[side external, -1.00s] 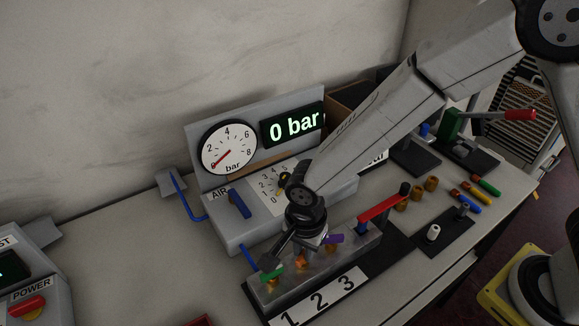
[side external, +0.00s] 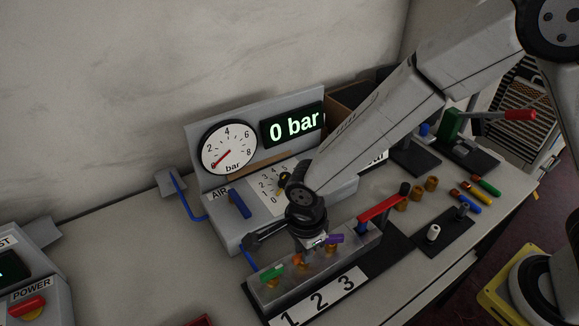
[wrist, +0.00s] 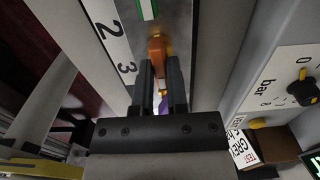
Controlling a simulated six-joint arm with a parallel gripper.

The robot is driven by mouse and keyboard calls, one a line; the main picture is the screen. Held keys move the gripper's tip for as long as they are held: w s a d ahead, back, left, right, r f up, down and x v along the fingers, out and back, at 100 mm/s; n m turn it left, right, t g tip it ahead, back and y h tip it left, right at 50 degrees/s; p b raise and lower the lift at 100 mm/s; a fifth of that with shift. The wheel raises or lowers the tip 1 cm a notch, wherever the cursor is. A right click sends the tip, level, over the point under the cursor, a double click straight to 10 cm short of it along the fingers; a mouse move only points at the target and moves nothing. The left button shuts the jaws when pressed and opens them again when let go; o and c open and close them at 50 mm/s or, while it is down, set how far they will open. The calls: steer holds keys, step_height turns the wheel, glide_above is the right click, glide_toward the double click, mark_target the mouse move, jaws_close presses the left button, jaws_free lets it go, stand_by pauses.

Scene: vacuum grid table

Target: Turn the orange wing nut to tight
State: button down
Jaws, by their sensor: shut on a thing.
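The orange wing nut (side external: 300,263) sits on the grey manifold block, between the green wing nut (side external: 272,271) and the purple wing nut (side external: 334,239). In the wrist view the orange wing nut (wrist: 157,48) shows at the tips of my gripper (wrist: 160,68), with its far end sticking out past them. My gripper points down at the block and is shut on the orange wing nut. In the side view my wrist hides most of the fingers. The green nut (wrist: 148,9) lies beyond the tips; the purple nut (wrist: 163,104) shows between the fingers.
A label strip numbered 1, 2, 3 (side external: 318,297) runs along the block's front. A red lever (side external: 383,208) stands at the block's right end. The gauge (side external: 229,147) and display (side external: 293,124) read 0 bar. A blue AIR lever (side external: 240,204) stands behind.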

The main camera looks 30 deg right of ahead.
steer(key=c, duration=0.6)
jaws_free()
steer(key=shift+c, duration=0.2)
steer(key=shift+r, duration=3.9)
steer(key=shift+w+d+n, duration=0.1)
steer(key=shift+d+n, duration=0.2)
steer(key=shift+d, duration=0.2)
steer(key=s+d+n+t, duration=0.1)
steer(key=s+d+n, duration=0.1)
steer(key=d+n, duration=0.6)
steer(key=s+d+n+t, duration=0.1)
steer(key=s+d+n, duration=0.1)
steer(key=d+n, duration=0.7)
steer(key=d, duration=0.6)
steer(key=shift+s+n+t, duration=0.3)
